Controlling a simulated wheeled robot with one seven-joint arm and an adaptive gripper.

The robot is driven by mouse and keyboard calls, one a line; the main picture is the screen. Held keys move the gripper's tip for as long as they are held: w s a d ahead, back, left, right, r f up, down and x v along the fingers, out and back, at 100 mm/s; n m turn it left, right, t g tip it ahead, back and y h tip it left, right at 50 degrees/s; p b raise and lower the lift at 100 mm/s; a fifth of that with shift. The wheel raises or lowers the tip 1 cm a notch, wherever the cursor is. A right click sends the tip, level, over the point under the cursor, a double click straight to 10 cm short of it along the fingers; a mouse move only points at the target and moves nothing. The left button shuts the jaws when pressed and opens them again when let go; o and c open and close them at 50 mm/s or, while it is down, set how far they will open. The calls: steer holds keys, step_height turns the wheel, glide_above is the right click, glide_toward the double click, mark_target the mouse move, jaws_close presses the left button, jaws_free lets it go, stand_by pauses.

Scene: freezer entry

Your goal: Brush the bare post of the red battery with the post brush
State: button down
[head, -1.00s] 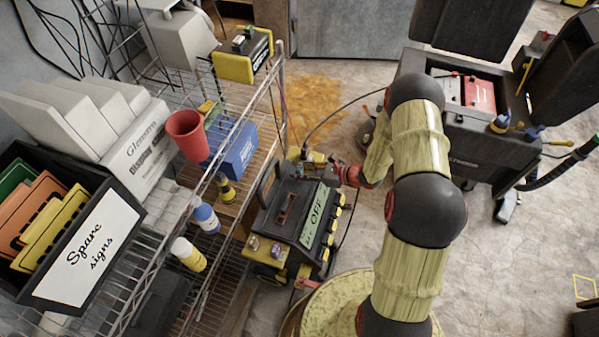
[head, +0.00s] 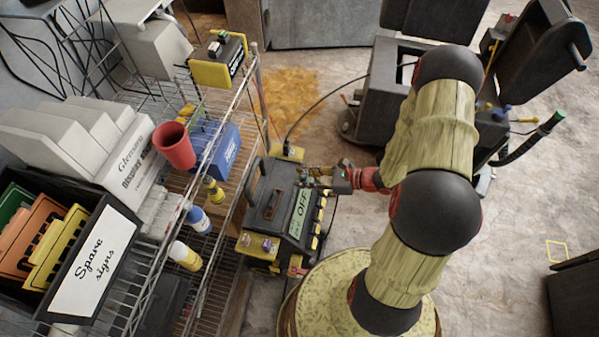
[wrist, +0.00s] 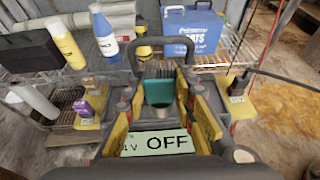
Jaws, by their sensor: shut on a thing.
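My gripper (head: 318,178) reaches in from the right over the back right part of a dark charger (head: 268,200) in the head view. In the wrist view its jaws are closed around a teal block (wrist: 158,92) with a grey ribbed part above it. I cannot tell for sure whether this is the post brush. The charger's sloped display (wrist: 155,143) reads OFF, and its dark handle (wrist: 165,45) rises behind the teal block. The red battery and its bare post are not visible now; my arm covers much of the black cart (head: 378,95).
A wire shelf (head: 215,165) stands left of the charger with bottles, a red cup (head: 174,146), a blue box (head: 218,150) and a spare signs bin (head: 85,262). A black cable (head: 325,100) runs from behind the charger toward the cart.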

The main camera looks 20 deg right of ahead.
mark_target(304, 173)
steer(key=shift+r+p, duration=1.4)
steer(key=shift+r, duration=0.55)
